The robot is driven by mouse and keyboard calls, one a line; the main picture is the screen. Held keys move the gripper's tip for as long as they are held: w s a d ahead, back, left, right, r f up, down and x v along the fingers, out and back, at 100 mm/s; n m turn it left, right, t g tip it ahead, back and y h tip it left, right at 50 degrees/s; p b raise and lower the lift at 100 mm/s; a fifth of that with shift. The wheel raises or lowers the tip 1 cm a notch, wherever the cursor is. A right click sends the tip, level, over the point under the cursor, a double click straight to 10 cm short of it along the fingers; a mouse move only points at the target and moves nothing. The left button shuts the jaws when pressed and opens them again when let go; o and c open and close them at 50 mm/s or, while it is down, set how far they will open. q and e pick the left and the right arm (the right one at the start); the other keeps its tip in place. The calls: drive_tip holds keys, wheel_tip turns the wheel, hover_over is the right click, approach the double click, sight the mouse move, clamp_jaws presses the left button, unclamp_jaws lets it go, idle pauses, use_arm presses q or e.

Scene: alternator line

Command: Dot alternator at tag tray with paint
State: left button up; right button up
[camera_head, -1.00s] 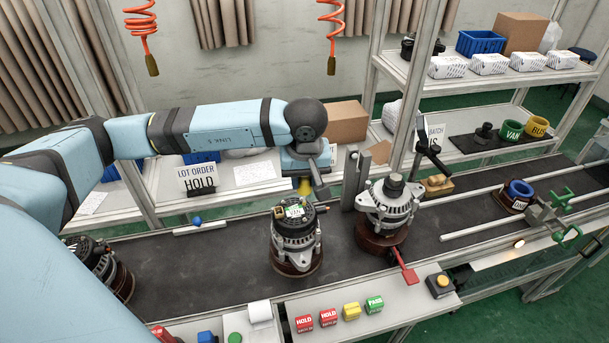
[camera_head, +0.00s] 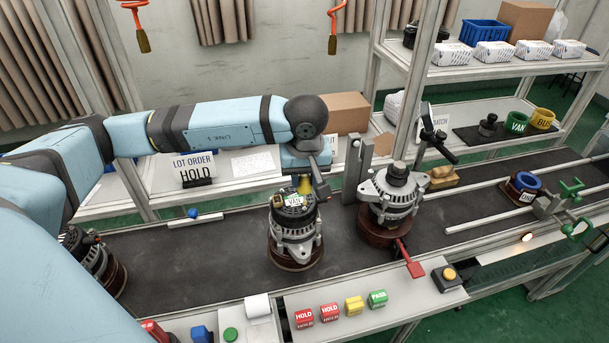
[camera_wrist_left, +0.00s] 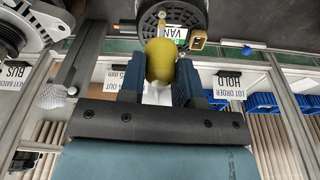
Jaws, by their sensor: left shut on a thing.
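The alternator (camera_head: 296,240) with a VAN label stands upright on a brown round base on the dark belt, behind the tag tray (camera_head: 410,306) with its red, yellow and green tags. My left gripper (camera_head: 309,180) is shut on a yellow paint bottle (camera_head: 304,186) just above the alternator's top. In the left wrist view the yellow bottle (camera_wrist_left: 160,62) sits between both fingers. Its thin tip points at the alternator's top face (camera_wrist_left: 196,14), beside the VAN label (camera_wrist_left: 177,33). I cannot tell whether the tip touches. My right gripper is out of view.
A second alternator (camera_head: 392,200) stands close to the right, beside a grey post (camera_head: 352,170) and a red lever (camera_head: 411,262). A third alternator (camera_head: 92,265) is at the left, partly hidden by my arm. The belt (camera_head: 195,262) between is clear.

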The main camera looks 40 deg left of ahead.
use_arm(q)
drive_tip(key=shift+b, duration=1.15)
idle(1.3)
drive_tip(key=shift+f+b, duration=0.55)
drive_tip(key=shift+b, duration=0.1)
idle(0.3)
drive_tip(key=shift+b, duration=0.35)
idle(2.1)
drive_tip(key=shift+r+p, duration=1)
drive_tip(key=shift+r, duration=1.55)
